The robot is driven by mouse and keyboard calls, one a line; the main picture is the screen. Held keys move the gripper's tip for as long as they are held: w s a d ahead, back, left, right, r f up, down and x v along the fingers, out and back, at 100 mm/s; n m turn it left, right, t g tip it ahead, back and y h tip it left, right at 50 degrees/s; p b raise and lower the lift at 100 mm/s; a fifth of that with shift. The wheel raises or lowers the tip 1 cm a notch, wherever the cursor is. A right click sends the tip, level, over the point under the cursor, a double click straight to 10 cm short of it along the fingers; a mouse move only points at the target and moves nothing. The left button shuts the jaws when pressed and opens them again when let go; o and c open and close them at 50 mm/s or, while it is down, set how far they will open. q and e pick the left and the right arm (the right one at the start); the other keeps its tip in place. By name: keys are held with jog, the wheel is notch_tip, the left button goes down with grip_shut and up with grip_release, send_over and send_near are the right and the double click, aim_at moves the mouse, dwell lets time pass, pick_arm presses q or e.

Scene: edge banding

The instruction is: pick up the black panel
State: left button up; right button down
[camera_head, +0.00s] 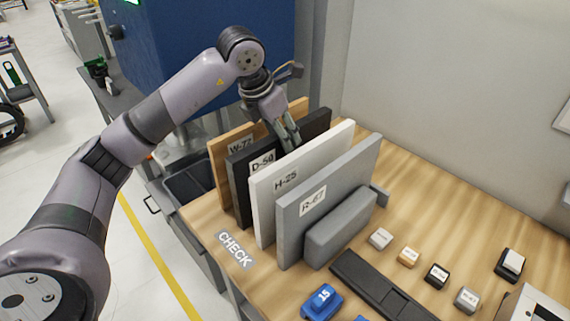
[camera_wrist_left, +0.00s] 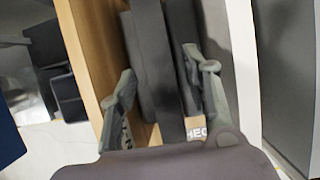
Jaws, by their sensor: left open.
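The black panel (camera_head: 239,190), labelled D-50, stands upright on the wooden tabletop between a wood-coloured panel (camera_head: 217,160) and a white panel (camera_head: 262,210). My left gripper (camera_head: 289,137) is over the top edge of the black panel, pointing down. In the left wrist view its two fingers (camera_wrist_left: 160,72) are open, one on each side of the dark panel (camera_wrist_left: 146,50). I cannot tell whether either finger touches it. The lower part of the black panel is hidden by the white panel. My right gripper is not in view.
Several small blocks and a dark strip (camera_head: 375,285) lie at right. A blue cabinet (camera_head: 200,50) stands behind.

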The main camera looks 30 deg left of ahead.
pick_arm(q)
jog(key=p+x, duration=0.2)
jog(key=x, duration=0.4)
jog(key=shift+d, duration=0.2)
jog(key=shift+f, duration=0.1)
grip_shut()
dwell(0.8)
jog(key=shift+w, duration=0.2)
